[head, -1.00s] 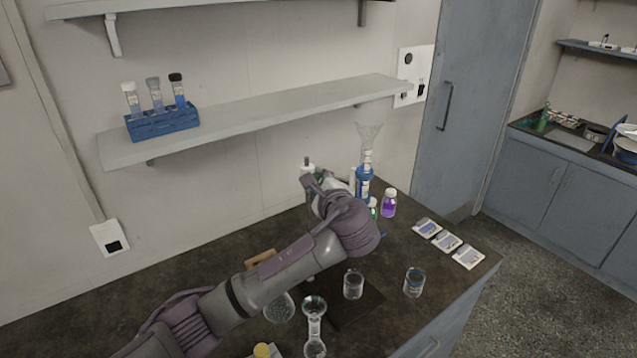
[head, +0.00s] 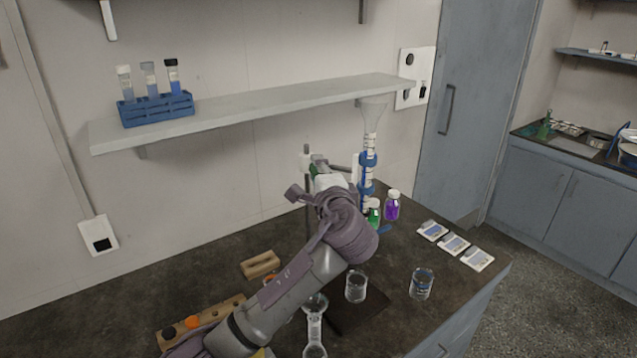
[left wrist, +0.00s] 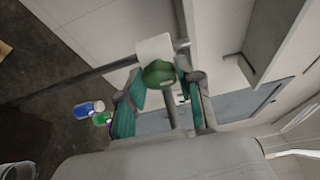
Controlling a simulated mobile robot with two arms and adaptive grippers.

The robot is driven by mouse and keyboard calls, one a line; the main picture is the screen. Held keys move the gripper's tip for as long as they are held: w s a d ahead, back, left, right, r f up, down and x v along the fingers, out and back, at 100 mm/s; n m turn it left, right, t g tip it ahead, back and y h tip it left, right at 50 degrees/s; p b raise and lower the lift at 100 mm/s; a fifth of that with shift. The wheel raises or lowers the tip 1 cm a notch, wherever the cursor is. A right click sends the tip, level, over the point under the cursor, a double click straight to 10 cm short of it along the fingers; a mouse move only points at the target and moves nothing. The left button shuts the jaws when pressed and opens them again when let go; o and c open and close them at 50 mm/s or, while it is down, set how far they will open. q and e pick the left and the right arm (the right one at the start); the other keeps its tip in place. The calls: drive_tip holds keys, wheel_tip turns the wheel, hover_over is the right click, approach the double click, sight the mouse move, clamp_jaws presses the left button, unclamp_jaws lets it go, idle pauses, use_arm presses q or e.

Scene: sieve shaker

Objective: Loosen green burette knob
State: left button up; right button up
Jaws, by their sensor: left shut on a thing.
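The green burette knob (left wrist: 158,74) shows in the left wrist view, round and dark green, in front of a white block on a metal rod. My left gripper (left wrist: 164,88) has its teal-padded fingers on either side of the knob and is shut on it. In the head view my left gripper (head: 320,168) is at the burette stand, and my wrist hides most of the knob. The burette (head: 368,150) stands upright with a funnel-like top and blue clamps, just right of the gripper. My right gripper is not in view.
Green (head: 373,212) and purple (head: 392,205) bottles stand close to the burette. A beaker (head: 356,286), another beaker (head: 421,284) and a flask (head: 315,335) stand nearer. A wall shelf (head: 250,110) holds a blue tube rack (head: 157,107). Small scales lie at the table's right edge.

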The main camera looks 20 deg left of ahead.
use_arm(q)
drive_tip(key=shift+f, duration=0.15)
idle(0.4)
drive_tip(key=o, duration=1.2)
drive_tip(key=v, duration=1.2)
drive_tip(key=shift+f, duration=0.1)
drive_tip(key=shift+f, duration=0.1)
